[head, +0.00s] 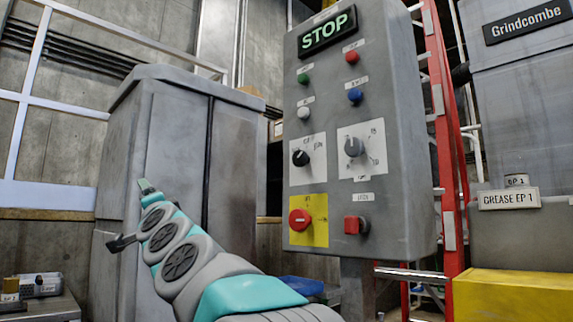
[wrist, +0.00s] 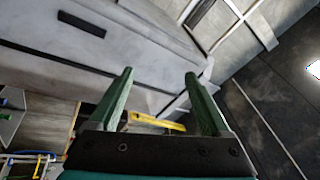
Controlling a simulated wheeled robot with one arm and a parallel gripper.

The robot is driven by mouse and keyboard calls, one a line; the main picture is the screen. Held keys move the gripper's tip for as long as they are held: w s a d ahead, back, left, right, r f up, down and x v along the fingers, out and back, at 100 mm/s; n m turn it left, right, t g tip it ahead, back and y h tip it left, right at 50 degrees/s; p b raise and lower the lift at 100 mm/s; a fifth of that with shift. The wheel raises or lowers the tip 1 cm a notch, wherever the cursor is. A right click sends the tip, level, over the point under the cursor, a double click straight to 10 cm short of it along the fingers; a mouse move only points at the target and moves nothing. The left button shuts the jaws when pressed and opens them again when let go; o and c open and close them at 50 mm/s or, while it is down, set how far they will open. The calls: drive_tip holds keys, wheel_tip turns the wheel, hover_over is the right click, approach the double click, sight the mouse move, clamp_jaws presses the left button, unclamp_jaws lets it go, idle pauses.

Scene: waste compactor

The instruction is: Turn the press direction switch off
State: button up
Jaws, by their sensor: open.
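The control panel (head: 385,100) is a grey box on a post, right of centre in the head view. It carries a black rotary knob (head: 300,158) and a grey rotary knob (head: 354,147) on white plates, and a red rotary switch (head: 299,220) on a yellow plate. Their labels are too small for me to tell which is the press direction switch. My gripper (head: 146,187) is left of the panel, pointing up and left, apart from every knob. In the wrist view my gripper (wrist: 159,73) has its two green fingers spread with nothing between them.
A tall grey cabinet (head: 175,130) stands behind my arm. A red ladder (head: 447,150) and a yellow box (head: 512,295) are at the right.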

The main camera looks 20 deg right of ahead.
drive_tip(key=s+d+r+m+t+h+b, duration=0.1)
drive_tip(key=s+d+r+m+h, duration=0.1)
drive_tip(key=d+r+m+h, duration=0.65)
drive_tip(key=s+d+r+m+t+h, duration=0.15)
drive_tip(key=d+r+m+h, duration=0.35)
drive_tip(key=m+h, duration=0.65)
drive_tip(key=m+g+h, duration=0.5)
drive_tip(key=m+g, duration=1.1)
drive_tip(key=m, duration=0.4)
approach(297, 157)
drive_tip(key=d, duration=0.1)
drive_tip(key=p+x, duration=0.2)
drive_tip(key=x, duration=0.4)
drive_tip(key=shift+r+p, duration=0.2)
drive_tip(key=shift+p, duration=0.15)
drive_tip(key=shift+w+d+r+h, duration=0.1)
drive_tip(key=shift+w+d+h, duration=0.2)
drive_tip(key=shift+d, duration=0.3)
drive_tip(key=shift+c, duration=0.4)
clamp_jaws()
